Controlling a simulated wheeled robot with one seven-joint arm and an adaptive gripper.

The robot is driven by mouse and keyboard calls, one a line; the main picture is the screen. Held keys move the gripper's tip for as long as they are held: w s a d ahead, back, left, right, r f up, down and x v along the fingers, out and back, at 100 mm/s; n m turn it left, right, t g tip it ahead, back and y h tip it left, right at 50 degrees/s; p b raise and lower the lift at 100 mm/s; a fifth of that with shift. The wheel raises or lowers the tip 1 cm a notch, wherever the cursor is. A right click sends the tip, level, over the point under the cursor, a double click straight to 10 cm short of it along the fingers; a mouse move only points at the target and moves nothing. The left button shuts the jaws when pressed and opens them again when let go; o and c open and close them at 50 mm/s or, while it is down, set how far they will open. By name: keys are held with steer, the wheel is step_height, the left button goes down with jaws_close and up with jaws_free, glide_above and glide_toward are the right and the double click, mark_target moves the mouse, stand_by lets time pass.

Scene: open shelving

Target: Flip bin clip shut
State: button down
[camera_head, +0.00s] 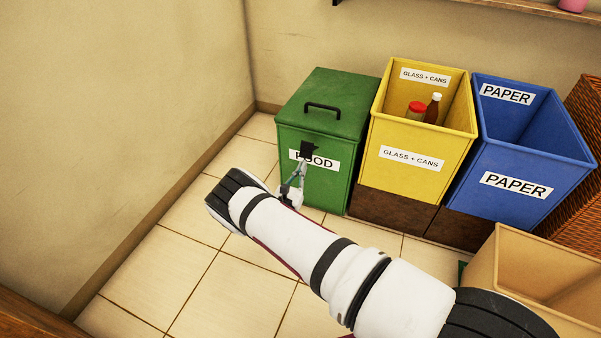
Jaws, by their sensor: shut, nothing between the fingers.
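The green food bin (300,182) stands in the corner against the back wall, its lid (345,92) down, with a black handle (322,106) on top. A dark clip (309,148) sits at the front, at the lid's edge, just above and partly over the FOOD label. Whether the clip is latched cannot be told at this size. My gripper (302,163) is shut and empty, its tips in front of the label just below the clip. Whether the tips touch the clip cannot be told.
Right of the green bin stand an open yellow glass and cans bin (402,160) with jars inside and an open blue paper bin (512,190). A tan box (490,270) is at lower right, a wicker basket (583,122) at far right. Tiled floor (190,245) at left is clear.

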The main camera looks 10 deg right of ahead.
steer(key=shift+r, duration=0.1)
steer(key=shift+r+g+y+p, duration=0.25)
steer(key=shift+g+y+p, duration=0.2)
steer(key=shift+p, duration=0.45)
